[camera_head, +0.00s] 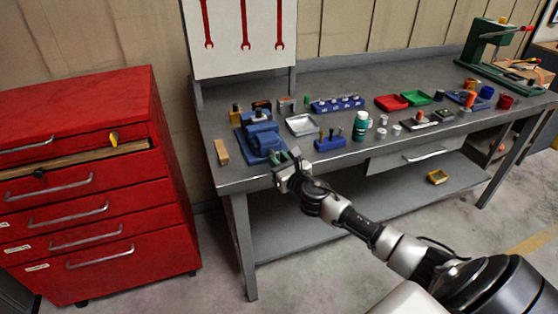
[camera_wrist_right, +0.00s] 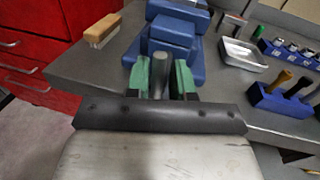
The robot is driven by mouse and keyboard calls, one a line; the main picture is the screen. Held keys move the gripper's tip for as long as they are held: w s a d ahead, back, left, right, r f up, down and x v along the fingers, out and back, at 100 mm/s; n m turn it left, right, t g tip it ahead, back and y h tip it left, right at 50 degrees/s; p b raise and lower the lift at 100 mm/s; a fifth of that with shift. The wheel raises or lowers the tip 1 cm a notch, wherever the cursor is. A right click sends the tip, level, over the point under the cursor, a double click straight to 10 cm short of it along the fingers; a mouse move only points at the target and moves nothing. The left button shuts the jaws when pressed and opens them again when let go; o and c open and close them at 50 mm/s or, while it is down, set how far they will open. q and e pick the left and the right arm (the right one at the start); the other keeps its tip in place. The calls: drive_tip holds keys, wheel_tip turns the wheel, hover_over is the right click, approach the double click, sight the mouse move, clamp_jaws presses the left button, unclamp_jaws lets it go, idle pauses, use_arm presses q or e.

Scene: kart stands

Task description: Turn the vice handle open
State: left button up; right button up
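The blue vice (camera_head: 262,138) stands at the left front corner of the grey workbench. It also shows in the right wrist view (camera_wrist_right: 172,38), with a grey metal bar of its handle (camera_wrist_right: 158,76) pointing toward my gripper. My right gripper (camera_head: 288,160) is at the front of the vice. In the right wrist view its two green fingers (camera_wrist_right: 161,80) stand on either side of the bar, with narrow gaps showing, so it looks open around the bar. The rest of the handle is hidden by the gripper. My left gripper is not in view.
A wooden-backed brush or block (camera_head: 221,152) lies left of the vice. A metal tray (camera_head: 301,125) and a blue tool holder (camera_head: 329,142) are to its right. A red drawer cabinet (camera_head: 90,200) stands left of the workbench (camera_head: 345,155), with floor between them.

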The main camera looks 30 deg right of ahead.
clamp_jaws()
drive_tip(key=m+b, duration=0.3)
drive_tip(key=shift+d+f+m+t, duration=0.25)
drive_tip(key=shift+m+t, duration=0.15)
drive_tip(key=shift+s+d+f+m+t+h+b, duration=0.15)
drive_tip(key=shift+m+h+b, duration=0.75)
drive_tip(key=shift+m, duration=1.95)
drive_tip(key=shift+w+d+f+m+t+h+b, duration=0.2)
drive_tip(key=shift+m+h+b, duration=0.3)
drive_tip(key=shift+m+b, duration=1.6)
drive_tip(key=shift+s+d+f+m+t+h+b, duration=0.2)
drive_tip(key=shift+m+h, duration=0.5)
drive_tip(key=shift+m, duration=3.25)
drive_tip(key=o, duration=0.6)
unclamp_jaws()
drive_tip(key=shift+f, duration=0.1)
